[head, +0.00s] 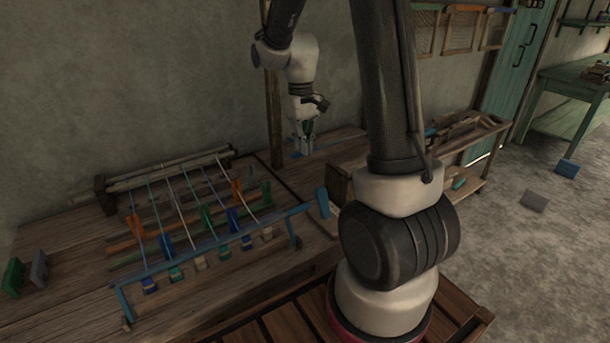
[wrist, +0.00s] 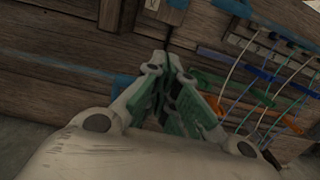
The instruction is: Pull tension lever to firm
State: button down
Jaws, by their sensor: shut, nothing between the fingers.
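My gripper (head: 306,146) is shut and empty, pointing down over the far right part of the wooden bench in the head view. In the wrist view its green-padded fingers (wrist: 168,72) come together at the tips. A thin dark upright piece (wrist: 170,40) with a blue patch (wrist: 178,4) above it shows just beyond the tips; I cannot tell whether this is the tension lever or whether the fingers touch it. The loom (head: 195,245) has a blue front bar and a blue upright paddle (head: 322,201) at its right end, apart from my gripper.
Coloured threads and clips cover the loom to the left. Green and grey blocks (head: 38,268) stand at the bench's left end. A wooden shelf unit (head: 465,138) and a green table (head: 572,88) stand to the right.

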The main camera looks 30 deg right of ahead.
jog(key=f, duration=0.6)
jog(key=s+f, duration=0.1)
jog(key=f, duration=0.3)
jog(key=s, duration=0.1)
jog(key=s+r, duration=0.1)
jog(key=s, duration=0.1)
jog(key=shift+s+d+r, duration=0.1)
jog(key=shift+s+r, duration=0.2)
